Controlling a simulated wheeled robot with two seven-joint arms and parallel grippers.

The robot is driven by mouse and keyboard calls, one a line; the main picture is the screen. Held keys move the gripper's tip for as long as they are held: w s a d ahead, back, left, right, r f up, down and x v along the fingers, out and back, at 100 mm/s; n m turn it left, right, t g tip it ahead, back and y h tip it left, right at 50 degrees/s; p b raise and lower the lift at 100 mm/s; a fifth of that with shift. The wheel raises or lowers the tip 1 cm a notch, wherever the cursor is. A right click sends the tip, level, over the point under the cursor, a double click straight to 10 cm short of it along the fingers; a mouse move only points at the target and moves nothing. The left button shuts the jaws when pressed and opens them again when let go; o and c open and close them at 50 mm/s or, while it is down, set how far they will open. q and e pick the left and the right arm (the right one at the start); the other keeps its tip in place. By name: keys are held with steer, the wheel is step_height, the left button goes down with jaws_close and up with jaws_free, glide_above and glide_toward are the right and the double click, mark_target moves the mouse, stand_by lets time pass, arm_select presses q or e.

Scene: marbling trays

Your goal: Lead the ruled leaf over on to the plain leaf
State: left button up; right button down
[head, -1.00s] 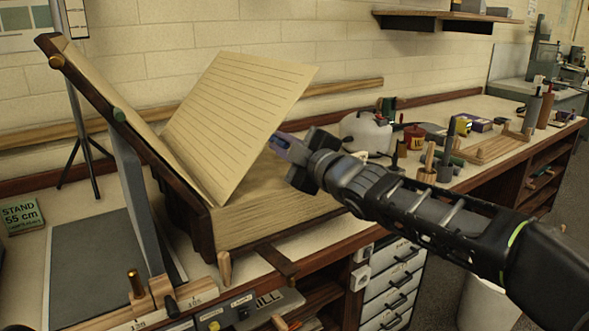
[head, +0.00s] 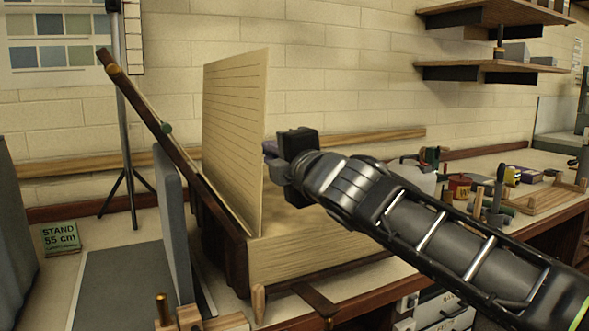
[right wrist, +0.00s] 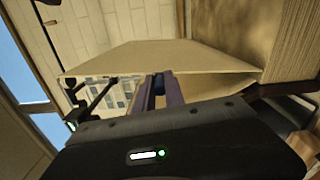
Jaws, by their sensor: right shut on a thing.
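The ruled leaf (head: 225,130) is a large cream sheet with dark lines, standing nearly upright from the fold of a big open book. My right gripper (head: 268,150) is at the leaf's free right edge and shut on it. In the right wrist view the two purple fingers (right wrist: 161,88) close over the edge of the leaf (right wrist: 190,55). The thick page block (head: 315,258) lies to the right of the leaf. The book's other side leans on a steep dark wooden board (head: 150,112) at the left. I cannot make out the plain leaf's face. My left gripper is out of view.
A grey upright panel (head: 172,215) stands just left of the book. A tripod (head: 128,180) and a green stand sign (head: 60,237) are farther left. A white kettle (head: 415,178), jars and a wooden rack (head: 548,197) stand behind my right arm. Wall shelves (head: 485,72) hang upper right.

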steer(key=shift+s+a+f+n+b, duration=0.1)
steer(key=shift+s+a+n+b, duration=0.15)
steer(key=shift+a+n, duration=0.45)
steer(key=shift+s+a+n+b, duration=0.15)
steer(key=shift+s+a+n, duration=0.25)
steer(key=shift+a, duration=0.5)
steer(key=shift+s+a+f+n+b, duration=0.1)
steer(key=shift+s+a+n+b, duration=0.15)
steer(key=shift+a+n, duration=0.4)
steer(key=shift+a, duration=0.15)
steer(key=c, duration=1.4)
jaws_free()
steer(key=shift+s+r, duration=0.1)
steer(key=shift+s, duration=0.05)
steer(key=v, duration=0.7)
steer(key=shift+s, duration=0.25)
